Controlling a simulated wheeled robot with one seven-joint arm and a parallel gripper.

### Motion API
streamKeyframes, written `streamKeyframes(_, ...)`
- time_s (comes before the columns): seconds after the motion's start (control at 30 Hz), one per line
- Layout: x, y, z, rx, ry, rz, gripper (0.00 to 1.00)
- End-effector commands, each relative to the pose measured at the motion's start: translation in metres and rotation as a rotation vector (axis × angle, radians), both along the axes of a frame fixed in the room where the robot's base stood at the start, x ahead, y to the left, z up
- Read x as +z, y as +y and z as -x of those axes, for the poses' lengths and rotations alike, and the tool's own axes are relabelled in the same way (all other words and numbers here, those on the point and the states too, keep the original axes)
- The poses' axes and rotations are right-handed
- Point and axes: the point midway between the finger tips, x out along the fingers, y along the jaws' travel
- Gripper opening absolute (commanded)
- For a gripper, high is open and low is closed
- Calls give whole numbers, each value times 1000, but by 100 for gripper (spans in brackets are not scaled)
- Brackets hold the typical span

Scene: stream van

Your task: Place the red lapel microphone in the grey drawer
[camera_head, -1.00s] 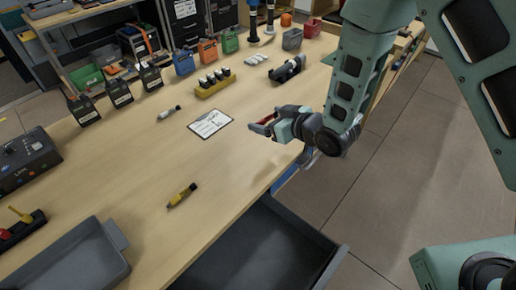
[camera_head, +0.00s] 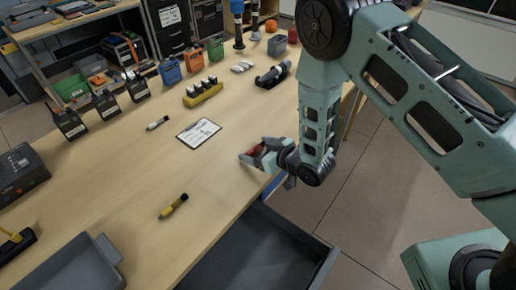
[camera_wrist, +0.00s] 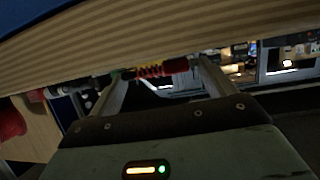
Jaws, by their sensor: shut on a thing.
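My gripper (camera_head: 251,158) is shut on the red lapel microphone (camera_head: 258,151), over the front edge of the wooden table. In the wrist view the microphone (camera_wrist: 176,66) is a red piece with a yellow coil beside it, lying across between the two fingers. The grey drawer (camera_head: 322,268) is pulled open below the table's front edge, nearer to the camera than my gripper. The part of its inside that shows looks empty; its near end is cut off by the picture's edge.
A yellow-and-black microphone (camera_head: 173,207), a clipboard (camera_head: 199,132) and a pale microphone (camera_head: 157,123) lie on the table (camera_head: 120,190). A grey tray (camera_head: 105,247) stands at the near left. Radios, pouches and a yellow battery holder (camera_head: 203,95) stand farther back.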

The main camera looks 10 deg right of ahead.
Motion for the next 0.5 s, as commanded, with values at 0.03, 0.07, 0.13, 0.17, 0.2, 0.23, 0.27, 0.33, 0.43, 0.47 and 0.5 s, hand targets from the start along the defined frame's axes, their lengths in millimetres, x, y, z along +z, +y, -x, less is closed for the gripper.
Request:
streamKeyframes(0.03, -1, 0, 0, 0, 0, 0, 61)
streamKeyframes(0.07, -2, 0, 0, 0, 0, 0, 61)
streamKeyframes(0.13, -5, 0, 0, 0, 0, 0, 61)
streamKeyframes(0.17, -6, 0, 0, 0, 0, 0, 61)
streamKeyframes(0.2, -5, 0, 0, 0, 0, 0, 88)
streamKeyframes(0.23, -4, 0, 0, 0, 0, 0, 96)
streamKeyframes(0.27, -4, 0, 0, 0, 1, 1, 100)
streamKeyframes(0.33, -4, 0, 0, 0, 1, 1, 100)
streamKeyframes(0.43, -4, 0, 0, 0, 1, 1, 100)
streamKeyframes(0.47, -4, 0, 0, 0, 1, 1, 100)
streamKeyframes(0.5, -3, 0, 0, 0, 1, 1, 100)
